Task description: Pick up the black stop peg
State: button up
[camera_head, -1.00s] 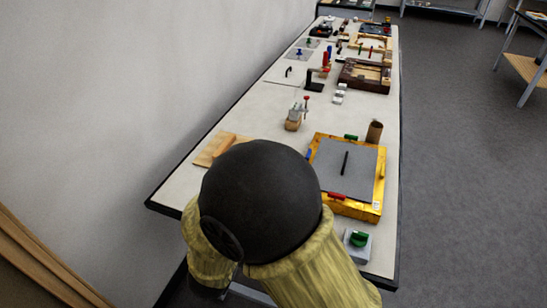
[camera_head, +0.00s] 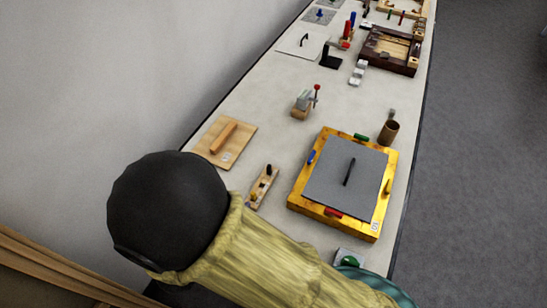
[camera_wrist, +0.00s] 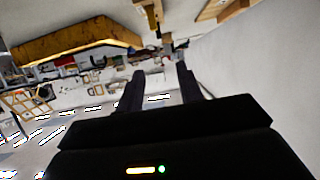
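A small wooden strip (camera_head: 257,194) lies on the long table in the head view. A small upright black peg (camera_head: 268,170) stands at its far end, and a yellow piece is at its near end. This peg looks like the black stop peg, but it is too small to be sure. In the wrist view, my gripper (camera_wrist: 160,70) shows two dark fingers spread apart, with nothing between them. A wooden piece with small dark parts (camera_wrist: 150,14) is at the top of that view, beyond the fingertips. The gripper itself is hidden in the head view.
A yellow-framed box (camera_head: 296,202) with a grey top and black handle is right of the strip. A wooden board (camera_head: 240,142), a toggle clamp (camera_head: 303,104) and a brown cup (camera_head: 388,132) stand farther back. My arm covers the table's near end.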

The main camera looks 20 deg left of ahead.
jog(key=shift+s, duration=0.1)
jog(key=p, duration=0.2)
send_near(268, 167)
jog(key=x, duration=0.2)
jog(key=shift+w+f, duration=0.25)
jog(key=shift+w+d, duration=0.1)
jog(key=shift+w, duration=0.05)
jog(key=shift+w, duration=0.3)
jog(key=shift+p+x, duration=0.85)
jog(key=shift+x, duration=1.35)
jog(key=shift+f, duration=0.1)
grip_shut()
